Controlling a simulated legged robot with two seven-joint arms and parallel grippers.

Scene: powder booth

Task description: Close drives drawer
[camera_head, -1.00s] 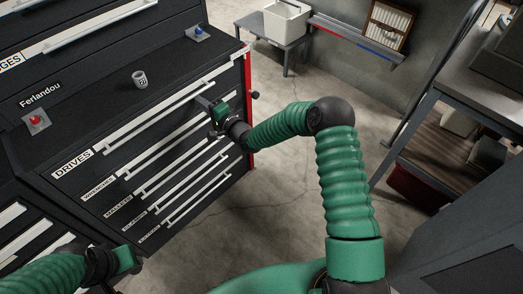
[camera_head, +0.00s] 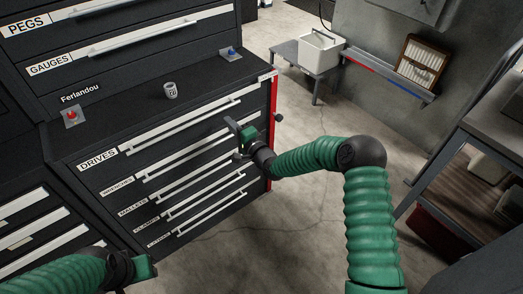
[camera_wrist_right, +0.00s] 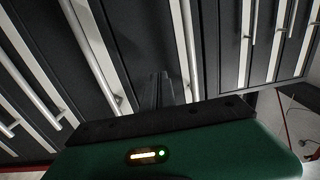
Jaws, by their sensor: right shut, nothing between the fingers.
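The drives drawer (camera_head: 98,160) is the top drawer of the lower black cabinet, with a white label and a long pale handle (camera_head: 190,121). Its front looks about flush with the cabinet; I cannot tell if a small gap is left. My right gripper (camera_head: 236,127) is shut and empty, at the right part of the drawer fronts, just below the right end of the drives handle. I cannot tell whether it touches. In the right wrist view its dark fingers (camera_wrist_right: 161,90) point at the drawer fronts and pale handles. My left gripper (camera_head: 146,268) is low at the left; its fingers are unclear.
More drawers lie below and above. A bench with a white bin (camera_head: 320,50) and a shelf unit (camera_head: 465,190) stand right. The floor between is clear.

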